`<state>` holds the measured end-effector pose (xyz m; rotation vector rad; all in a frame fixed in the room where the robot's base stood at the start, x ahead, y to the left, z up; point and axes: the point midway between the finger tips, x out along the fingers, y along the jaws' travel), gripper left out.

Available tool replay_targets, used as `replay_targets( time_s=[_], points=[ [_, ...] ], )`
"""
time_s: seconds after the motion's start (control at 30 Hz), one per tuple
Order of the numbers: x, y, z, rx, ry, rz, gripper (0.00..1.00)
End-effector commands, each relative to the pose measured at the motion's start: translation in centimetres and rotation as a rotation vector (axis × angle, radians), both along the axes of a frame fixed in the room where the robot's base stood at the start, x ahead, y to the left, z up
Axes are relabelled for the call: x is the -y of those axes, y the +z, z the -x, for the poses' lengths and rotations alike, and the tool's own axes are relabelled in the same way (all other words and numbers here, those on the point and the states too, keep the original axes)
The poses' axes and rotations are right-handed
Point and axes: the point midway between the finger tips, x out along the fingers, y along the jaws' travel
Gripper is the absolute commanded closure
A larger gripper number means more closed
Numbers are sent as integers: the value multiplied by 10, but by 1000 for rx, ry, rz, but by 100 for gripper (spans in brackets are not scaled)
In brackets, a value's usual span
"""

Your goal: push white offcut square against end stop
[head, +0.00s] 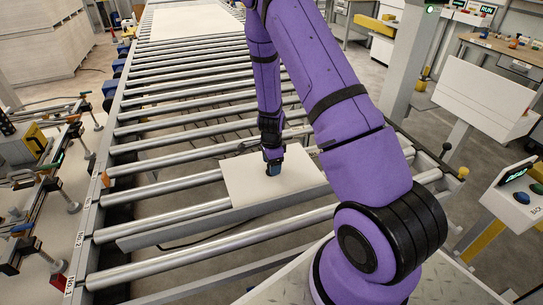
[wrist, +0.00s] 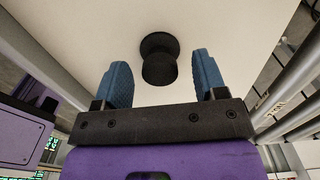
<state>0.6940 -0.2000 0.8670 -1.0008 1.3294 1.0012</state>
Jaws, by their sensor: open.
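The white offcut (head: 247,181) lies flat on the rollers, its near edge at a grey crossbar (head: 175,233) that looks like the end stop. I cannot tell whether they touch or a small gap is left. My gripper (head: 273,171) points down over the offcut's middle. In the wrist view, the blue fingers of my gripper (wrist: 160,82) are apart with nothing clamped between them. A black round knob (wrist: 159,62) stands on the white surface (wrist: 95,35) just ahead of the fingertips. In the head view the knob is mostly hidden by the fingers.
The roller conveyor (head: 165,189) runs away to the back, where a large white sheet (head: 195,20) lies. A bench with clamps (head: 40,180) stands at the left. A control box (head: 520,195) and a white panel (head: 485,95) are at the right.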

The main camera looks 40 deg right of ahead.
Motion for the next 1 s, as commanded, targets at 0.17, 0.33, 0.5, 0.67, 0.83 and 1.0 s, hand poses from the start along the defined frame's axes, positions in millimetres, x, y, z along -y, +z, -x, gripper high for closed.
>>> replay_targets(
  time_s=[0.17, 0.33, 0.5, 0.67, 0.83, 1.0],
  points=[
    [0, -7, 0, 1, 0, -1, 35],
    [0, -8, 0, 1, 0, 0, 35],
    [0, -8, 0, 1, 0, 0, 49],
    [0, -8, 0, 1, 0, 0, 85],
    [0, -8, 0, 1, 0, 0, 100],
    [0, -8, 0, 1, -1, -1, 100]
  ],
)
